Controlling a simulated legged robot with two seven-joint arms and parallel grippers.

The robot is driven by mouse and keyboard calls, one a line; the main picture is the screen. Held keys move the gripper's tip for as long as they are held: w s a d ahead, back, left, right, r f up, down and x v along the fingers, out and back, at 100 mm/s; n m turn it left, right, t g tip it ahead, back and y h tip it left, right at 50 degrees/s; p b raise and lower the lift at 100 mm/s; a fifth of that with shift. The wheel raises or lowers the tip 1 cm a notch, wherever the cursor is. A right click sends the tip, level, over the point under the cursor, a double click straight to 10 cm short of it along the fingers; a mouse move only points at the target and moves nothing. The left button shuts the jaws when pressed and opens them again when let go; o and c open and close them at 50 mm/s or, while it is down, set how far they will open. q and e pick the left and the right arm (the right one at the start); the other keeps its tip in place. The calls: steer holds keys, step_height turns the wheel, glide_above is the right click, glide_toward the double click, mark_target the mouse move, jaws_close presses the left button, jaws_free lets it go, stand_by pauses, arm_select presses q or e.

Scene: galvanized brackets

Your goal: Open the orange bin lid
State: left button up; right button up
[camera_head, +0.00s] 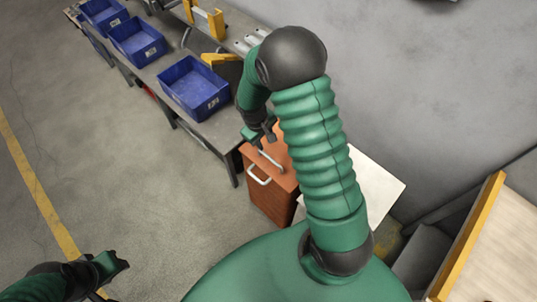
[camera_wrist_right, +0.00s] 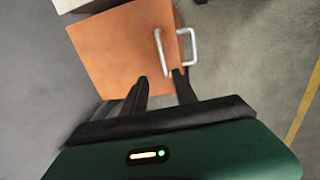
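The orange bin (camera_head: 267,198) stands on the floor at the end of the grey bench. Its lid (camera_wrist_right: 112,48) looks closed. One white handle (camera_head: 270,158) is on the lid, and a second white handle (camera_head: 258,175) shows at the front edge; both also show in the right wrist view. My right gripper (camera_head: 262,136) is above the lid, close to the lid handle.
Blue bins (camera_head: 190,100) stand on the grey bench (camera_head: 225,126) left of the orange bin. A white surface (camera_head: 375,185) lies behind it to the right. A yellow-edged wooden surface (camera_head: 505,240) is at far right. The floor (camera_head: 140,190) at left is clear.

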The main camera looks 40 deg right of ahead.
mark_target(270, 159)
steer(key=f, duration=0.4)
steer(key=d+f, duration=0.1)
steer(key=f, duration=0.4)
steer(key=d+f+b, duration=0.1)
steer(key=f, duration=0.3)
steer(key=shift+f, duration=0.3)
steer(key=shift+s+d+f, duration=0.15)
steer(key=shift+d+f, duration=0.1)
steer(key=shift+f, duration=0.15)
steer(key=shift+a, duration=0.2)
steer(key=shift+c, duration=0.7)
jaws_close()
